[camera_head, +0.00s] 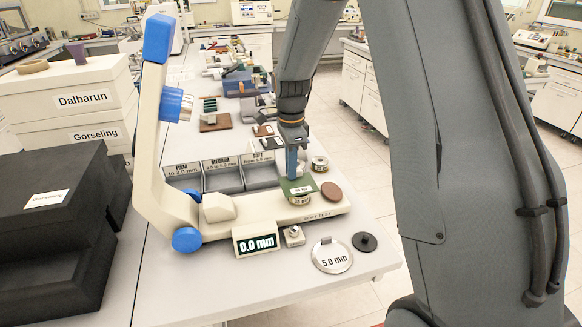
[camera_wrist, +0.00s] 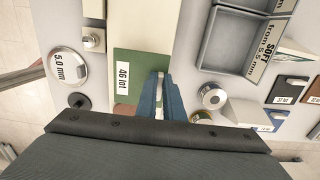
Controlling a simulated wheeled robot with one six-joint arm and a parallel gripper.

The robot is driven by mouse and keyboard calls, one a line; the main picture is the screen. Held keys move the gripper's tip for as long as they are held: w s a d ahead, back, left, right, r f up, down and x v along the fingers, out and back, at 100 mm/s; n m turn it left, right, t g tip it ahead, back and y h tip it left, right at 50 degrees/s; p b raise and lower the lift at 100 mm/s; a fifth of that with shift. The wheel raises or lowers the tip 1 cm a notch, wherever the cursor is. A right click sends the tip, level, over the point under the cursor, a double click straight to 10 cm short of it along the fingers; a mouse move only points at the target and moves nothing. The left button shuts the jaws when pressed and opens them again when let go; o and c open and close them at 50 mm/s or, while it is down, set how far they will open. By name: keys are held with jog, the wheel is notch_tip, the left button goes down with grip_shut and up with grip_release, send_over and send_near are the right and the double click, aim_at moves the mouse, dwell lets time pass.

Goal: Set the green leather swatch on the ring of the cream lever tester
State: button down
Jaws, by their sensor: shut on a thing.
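The cream lever tester (camera_head: 258,213) stands on the bench with its blue-tipped lever (camera_head: 152,120) raised at the left. Its display (camera_head: 256,244) reads 0.0 mm. My gripper (camera_head: 292,172) points down over the right part of the base and is shut on the green leather swatch (camera_head: 289,187). The swatch is about level over the small ring (camera_head: 301,200), which it partly hides. I cannot tell whether it touches the ring. In the wrist view, the swatch (camera_wrist: 139,62) bears a "46 lot" label, and my gripper's blue fingers (camera_wrist: 161,85) grip its right edge.
A brown disc (camera_head: 331,191) lies right of the swatch. A 5.0 mm metal disc (camera_head: 332,257) and a black knobbed disc (camera_head: 364,241) lie in front. Grey trays labelled firm, medium and soft (camera_head: 224,181) stand behind. A small round tin (camera_head: 320,163) is back right. Black boxes (camera_head: 60,225) fill the left.

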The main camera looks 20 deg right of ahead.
jog(key=shift+f, duration=0.55)
jog(key=c, duration=1.8)
grip_release()
jog(key=shift+r, duration=0.15)
notch_tip(320, 180, up, 8)
jog(key=b, duration=0.3)
jog(key=shift+f, duration=0.2)
jog(key=s+f+n+b, duration=0.1)
jog(key=s+f+n, duration=0.2)
jog(key=s+n, duration=0.3)
jog(key=s+f+n+t+b, duration=0.1)
jog(key=s+f+n, duration=0.3)
jog(key=s+n, duration=0.2)
jog(key=s+f+n+b, duration=0.2)
jog(key=s+n, duration=0.4)
jog(key=s, duration=0.3)
jog(key=shift+f, duration=0.75)
